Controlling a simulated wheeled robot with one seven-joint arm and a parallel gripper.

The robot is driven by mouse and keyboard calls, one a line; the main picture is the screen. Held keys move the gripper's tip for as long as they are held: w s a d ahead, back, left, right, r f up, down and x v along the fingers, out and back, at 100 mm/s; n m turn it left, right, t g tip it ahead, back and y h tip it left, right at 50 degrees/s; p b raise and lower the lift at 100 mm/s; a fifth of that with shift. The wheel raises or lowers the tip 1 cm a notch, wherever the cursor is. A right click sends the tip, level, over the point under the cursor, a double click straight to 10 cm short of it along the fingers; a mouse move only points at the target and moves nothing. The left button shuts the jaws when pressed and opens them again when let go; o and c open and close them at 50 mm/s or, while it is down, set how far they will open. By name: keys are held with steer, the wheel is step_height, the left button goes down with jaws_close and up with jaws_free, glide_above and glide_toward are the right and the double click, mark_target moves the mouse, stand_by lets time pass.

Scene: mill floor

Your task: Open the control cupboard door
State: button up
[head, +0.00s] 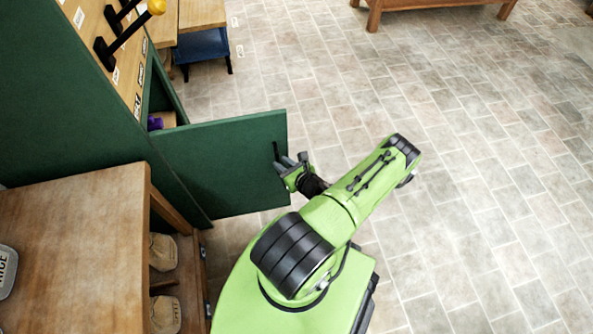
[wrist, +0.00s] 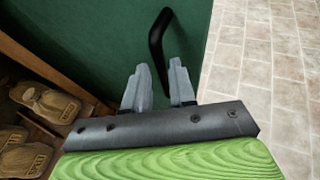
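The green control cupboard door (head: 225,165) stands swung well out from the green cupboard (head: 60,110), with part of the inside showing behind it. A black bar handle (head: 276,151) is on the door near its free edge. My gripper (head: 288,161) is at the handle, in front of the door face. In the wrist view, the grey fingers of my gripper (wrist: 159,68) are apart, with a gap between them. The black handle (wrist: 157,42) reaches from beyond the fingertips down toward that gap. I cannot tell whether a finger touches it.
A wooden workbench (head: 75,215) stands at the left, with brown sacks (head: 163,252) on its lower shelf, close to the door. A purple object (head: 154,124) sits inside the cupboard. A lever with a yellow knob (head: 156,6) is on the cupboard top. The tiled floor (head: 470,170) at the right is clear.

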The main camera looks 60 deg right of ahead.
steer(key=p+v, duration=0.2)
steer(key=v, duration=1)
steer(key=shift+p, duration=0.3)
steer(key=shift+w+r, duration=0.1)
steer(key=shift+r, duration=0.05)
